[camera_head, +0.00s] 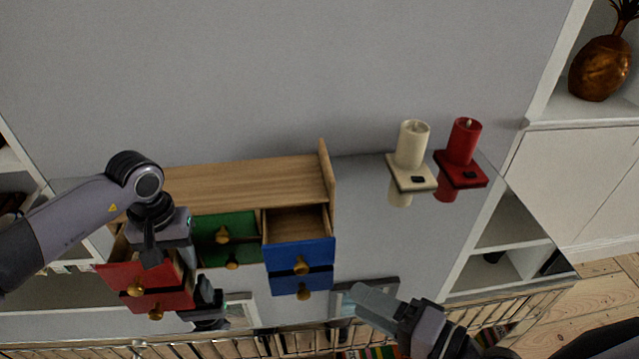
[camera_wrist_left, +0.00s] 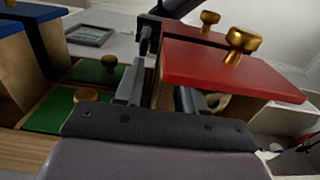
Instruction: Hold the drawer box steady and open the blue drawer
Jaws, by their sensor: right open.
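The drawer box (camera_head: 245,180) is light wood with red, green and blue fronts. The blue drawer (camera_head: 318,250), at its right, stands out from the box with its interior visible and a gold knob (camera_head: 301,265) in front. The red drawer (camera_head: 115,275) at the left also stands out; it shows in the left wrist view (camera_wrist_left: 215,72). The green drawer (camera_head: 240,226) sits further back. My left gripper (camera_head: 158,252) is at the red drawer, fingers on either side of its side wall; whether they clamp it is unclear. My right gripper (camera_head: 368,298) is open and empty, right of and below the blue drawer.
The glossy tabletop (camera_head: 370,235) seems to mirror the drawer fronts and knobs. A cream candle (camera_head: 411,145) and a red candle (camera_head: 463,142) stand on small square holders to the right. White shelving (camera_head: 570,180) stands at far right. The tabletop between blue drawer and candles is clear.

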